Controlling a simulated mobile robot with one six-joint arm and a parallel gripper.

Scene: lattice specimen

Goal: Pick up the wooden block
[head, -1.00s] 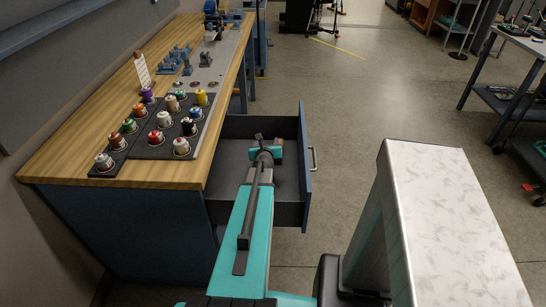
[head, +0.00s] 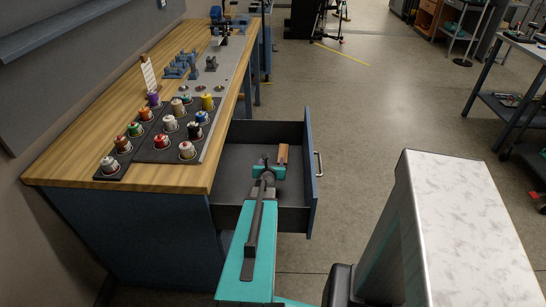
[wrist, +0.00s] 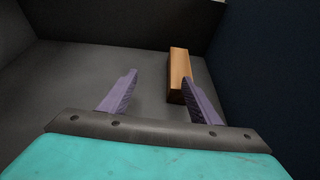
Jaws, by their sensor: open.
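The wooden block (head: 283,153) is a small orange-brown bar lying in the open drawer (head: 240,160), near its right side. In the wrist view the block (wrist: 179,72) lies on the dark drawer floor, just beyond and partly behind my right finger. My gripper (wrist: 157,85) is open, with its two purple fingers apart and nothing between them. The block is not between the fingers; it lines up with the right one. In the head view my gripper (head: 267,163) is over the drawer, just left of and nearer than the block. Whether a finger touches the block I cannot tell.
The drawer's right front panel (head: 308,175) and dark walls stand close around the gripper. The wooden workbench top (head: 80,172) at left carries several colored capped jars on a dark mat (head: 150,157). The drawer floor left of the block is clear.

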